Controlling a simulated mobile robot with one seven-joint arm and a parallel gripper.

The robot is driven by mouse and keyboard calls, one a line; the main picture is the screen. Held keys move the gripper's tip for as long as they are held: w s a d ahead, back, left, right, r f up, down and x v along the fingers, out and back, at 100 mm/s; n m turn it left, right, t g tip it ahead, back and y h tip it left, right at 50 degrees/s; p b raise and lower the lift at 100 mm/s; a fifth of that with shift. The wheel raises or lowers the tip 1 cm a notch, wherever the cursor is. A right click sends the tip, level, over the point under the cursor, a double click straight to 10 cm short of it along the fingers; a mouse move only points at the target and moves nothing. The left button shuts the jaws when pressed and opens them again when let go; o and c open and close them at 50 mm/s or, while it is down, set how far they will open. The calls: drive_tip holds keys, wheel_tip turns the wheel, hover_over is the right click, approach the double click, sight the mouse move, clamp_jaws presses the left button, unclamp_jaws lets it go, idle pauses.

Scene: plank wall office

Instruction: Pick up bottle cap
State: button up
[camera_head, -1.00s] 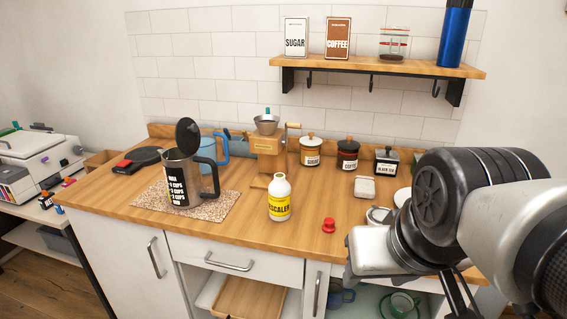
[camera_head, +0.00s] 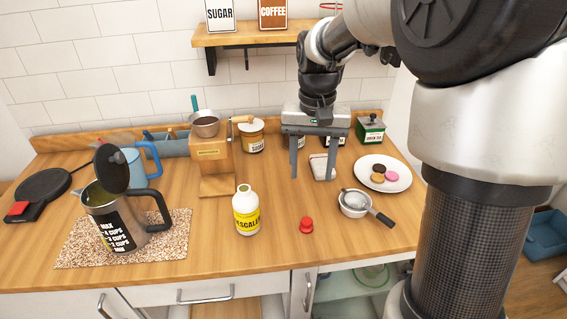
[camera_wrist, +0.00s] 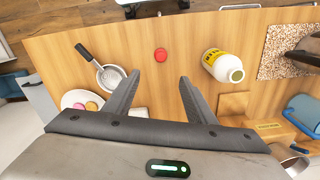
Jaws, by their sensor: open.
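The red bottle cap (camera_head: 306,225) lies on the wooden counter, to the right of the open white descaler bottle (camera_head: 246,212) with its yellow label. In the wrist view the red cap (camera_wrist: 161,54) lies beyond the fingertips, roughly between their lines. The bottle (camera_wrist: 222,66) is right of it there. My gripper (camera_head: 313,177) is open and points down over the counter, behind the cap in the head view. In the wrist view my gripper's two fingers (camera_wrist: 160,82) are spread wide with nothing between them.
A small strainer (camera_head: 355,203) with a dark handle and a plate of cookies (camera_head: 391,187) are right of the cap. A steel kettle (camera_head: 120,215) stands on a speckled mat (camera_head: 168,250) at left. A wooden coffee grinder (camera_head: 213,160) stands behind the bottle. The counter around the cap is clear.

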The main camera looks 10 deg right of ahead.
sight(307, 220)
wheel_tip(307, 220, down, 18)
drive_tip(key=shift+a+r+b, duration=0.1)
drive_tip(key=shift+r+b, duration=0.1)
drive_tip(key=shift+b, duration=0.9)
drive_tip(key=c, duration=1.1)
